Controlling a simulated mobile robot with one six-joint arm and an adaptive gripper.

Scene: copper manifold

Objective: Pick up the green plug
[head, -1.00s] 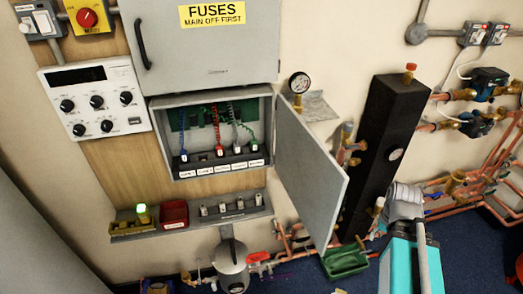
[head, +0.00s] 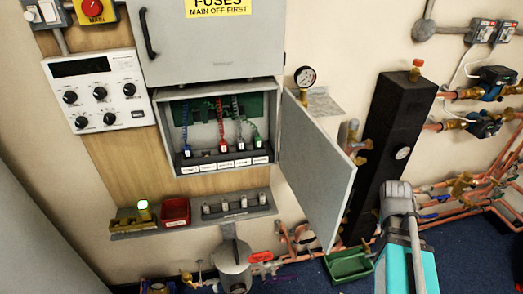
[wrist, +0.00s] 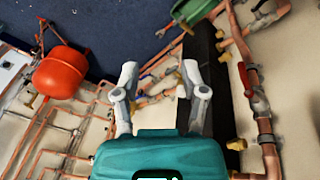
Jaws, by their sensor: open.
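The green plug (head: 258,142) is small, on a coiled green cord. In the head view it stands at the right end of a row of plugs inside the open fuse box (head: 228,167). My gripper (head: 397,192) shows in the head view at lower right, in front of the black column. It is well to the right of the plug, beyond the open box door. The wrist view shows both fingers (wrist: 160,75) spread apart with nothing between them. The plug does not show in the wrist view.
The open grey door (head: 316,172) sticks out between the fuse box and my gripper. Red, white and blue plugs stand beside the green one. A shelf (head: 190,222) below holds a red bin (head: 175,211) and several sockets. Copper pipes (head: 470,204) run at the right.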

